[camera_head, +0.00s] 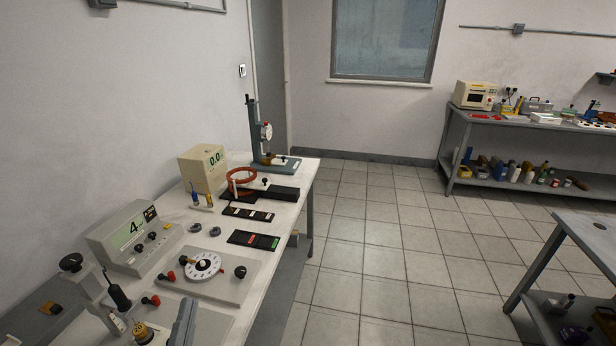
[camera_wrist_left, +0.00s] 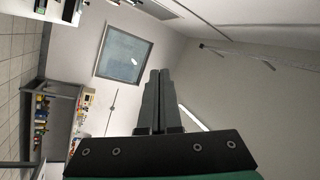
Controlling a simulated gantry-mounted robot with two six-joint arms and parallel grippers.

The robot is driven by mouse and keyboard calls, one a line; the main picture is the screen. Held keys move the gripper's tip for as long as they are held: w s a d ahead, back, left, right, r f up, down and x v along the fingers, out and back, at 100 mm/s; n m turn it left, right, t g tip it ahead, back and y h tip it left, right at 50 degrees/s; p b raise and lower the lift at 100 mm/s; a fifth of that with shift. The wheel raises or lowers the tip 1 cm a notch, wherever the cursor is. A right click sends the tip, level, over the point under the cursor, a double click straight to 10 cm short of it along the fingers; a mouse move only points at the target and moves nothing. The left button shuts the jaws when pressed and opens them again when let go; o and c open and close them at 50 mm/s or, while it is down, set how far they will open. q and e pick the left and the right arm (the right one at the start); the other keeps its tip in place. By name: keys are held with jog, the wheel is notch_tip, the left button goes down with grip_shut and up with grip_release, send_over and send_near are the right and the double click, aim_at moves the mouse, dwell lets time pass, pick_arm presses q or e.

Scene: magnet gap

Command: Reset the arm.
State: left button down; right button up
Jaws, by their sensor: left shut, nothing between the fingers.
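My left gripper (camera_wrist_left: 160,78) shows in the left wrist view as two dark fingers lying together, shut and empty, with the window and bare wall beyond them. My right gripper is in neither view.
The tiled floor (camera_head: 380,250) to the right is clear. Another table (camera_head: 570,232) stands at right.

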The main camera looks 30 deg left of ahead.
pick_arm(q)
jog(key=w+d+r+n+t+p, duration=0.2)
jog(key=r+n+t, duration=0.1)
jog(key=r, duration=1)
jog(key=w+d+r+n+t+p, duration=0.1)
jog(key=w+d+r+n+t, duration=0.2)
jog(key=r, duration=1.1)
jog(key=s+d+r+m+t+h, duration=0.2)
jog(key=d+r+t+h, duration=0.2)
jog(key=d+r+h, duration=0.55)
notch_tip(320, 180, up, 39)
jog(key=a+h+p, duration=0.2)
jog(key=h+p, duration=0.2)
jog(key=p, duration=3.5)
notch_tip(320, 180, down, 61)
jog(key=b, duration=6.1)
jog(key=shift+w+d+r+g, duration=0.15)
jog(key=shift+w+d+g, duration=0.05)
jog(key=shift+d+g, duration=0.1)
